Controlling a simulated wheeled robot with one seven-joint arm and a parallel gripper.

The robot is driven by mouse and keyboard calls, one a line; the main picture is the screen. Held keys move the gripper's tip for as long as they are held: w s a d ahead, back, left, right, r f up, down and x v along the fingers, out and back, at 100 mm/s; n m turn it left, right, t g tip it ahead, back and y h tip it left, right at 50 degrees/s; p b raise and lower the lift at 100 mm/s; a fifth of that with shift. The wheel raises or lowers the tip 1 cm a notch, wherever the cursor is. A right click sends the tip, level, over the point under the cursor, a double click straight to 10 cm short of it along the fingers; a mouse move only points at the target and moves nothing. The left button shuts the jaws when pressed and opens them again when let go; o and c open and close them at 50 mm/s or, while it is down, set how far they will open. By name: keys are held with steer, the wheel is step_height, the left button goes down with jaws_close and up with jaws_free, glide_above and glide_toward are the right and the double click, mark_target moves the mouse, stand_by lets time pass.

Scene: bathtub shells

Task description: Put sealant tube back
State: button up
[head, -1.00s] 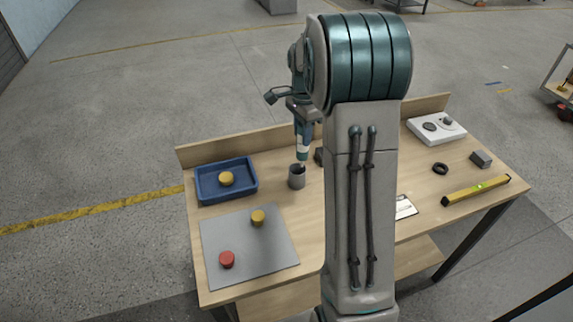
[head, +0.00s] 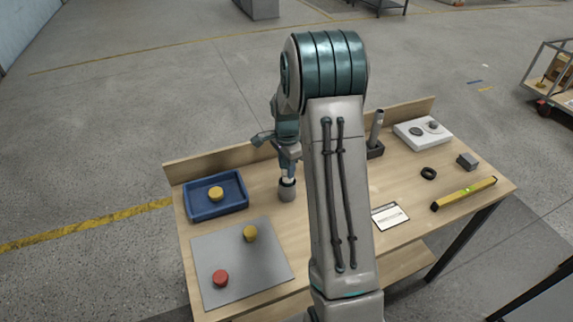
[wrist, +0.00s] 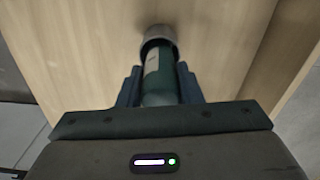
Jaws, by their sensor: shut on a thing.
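The sealant tube (wrist: 155,68), dark green with a pale label, is between the fingers of my gripper (wrist: 159,84) in the wrist view. My gripper is shut on it. The tube's far end is inside the mouth of a grey round cup (wrist: 158,34). In the head view my gripper (head: 288,164) is just above the cup (head: 287,192), and a little of the pale tube (head: 287,179) shows between them. The tube looks near upright. How deep it sits in the cup is hidden.
A blue tray (head: 217,208) with a yellow piece stands left of the cup. A grey mat (head: 240,268) bears a yellow and a red piece. Right of my arm are a dark block (head: 375,151) holding a grey cylinder, a card (head: 389,216), a black ring (head: 428,173) and a yellow level (head: 464,193).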

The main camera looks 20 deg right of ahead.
steer(key=shift+f, duration=0.1)
steer(key=o, duration=1)
